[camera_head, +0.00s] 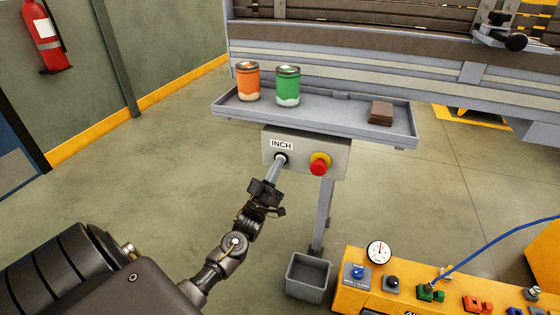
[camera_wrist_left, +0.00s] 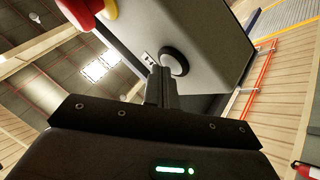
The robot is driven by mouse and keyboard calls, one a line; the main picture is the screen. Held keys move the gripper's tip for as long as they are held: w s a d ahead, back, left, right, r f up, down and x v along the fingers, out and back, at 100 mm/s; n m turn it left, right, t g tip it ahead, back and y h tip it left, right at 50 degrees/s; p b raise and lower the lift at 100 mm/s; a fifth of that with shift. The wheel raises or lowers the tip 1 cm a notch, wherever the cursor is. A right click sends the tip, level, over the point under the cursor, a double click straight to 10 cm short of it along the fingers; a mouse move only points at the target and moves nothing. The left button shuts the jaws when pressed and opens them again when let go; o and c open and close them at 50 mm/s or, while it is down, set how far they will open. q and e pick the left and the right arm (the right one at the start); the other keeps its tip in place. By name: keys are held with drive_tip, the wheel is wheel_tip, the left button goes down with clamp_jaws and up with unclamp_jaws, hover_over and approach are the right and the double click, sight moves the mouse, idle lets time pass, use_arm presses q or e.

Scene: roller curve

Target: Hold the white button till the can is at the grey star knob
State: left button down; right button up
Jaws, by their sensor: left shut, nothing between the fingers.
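My left gripper (camera_head: 279,162) is shut and empty. Its fingertips are at the button under the INCH label on the grey control box (camera_head: 306,150). The button's dark round collar (camera_wrist_left: 174,62) shows in the left wrist view right at the fingertips (camera_wrist_left: 160,72). The white cap is hidden; I cannot tell whether it is pressed in. An orange can (camera_head: 248,82) and a green can (camera_head: 288,86) stand upright on the grey tray (camera_head: 345,117) above the box. No can shows on the roller line behind. I cannot make out a grey star knob. My right gripper is out of view.
A red knob on a yellow base (camera_head: 319,164) sits right of the INCH button. Brown blocks (camera_head: 380,113) lie on the tray. A grey bin (camera_head: 309,277) and an orange panel (camera_head: 385,296) with a gauge stand below. A black knob (camera_head: 516,42) is at upper right.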

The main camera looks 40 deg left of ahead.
use_arm(q)
drive_tip(key=shift+s+d+p, duration=0.25)
drive_tip(key=shift+s+p, duration=0.15)
drive_tip(key=shift+s, duration=0.4)
drive_tip(key=s, duration=0.1)
drive_tip(key=s+d+p, duration=0.1)
drive_tip(key=s, duration=0.1)
drive_tip(key=s+p, duration=0.1)
drive_tip(key=shift+s+d, duration=0.35)
idle(1.4)
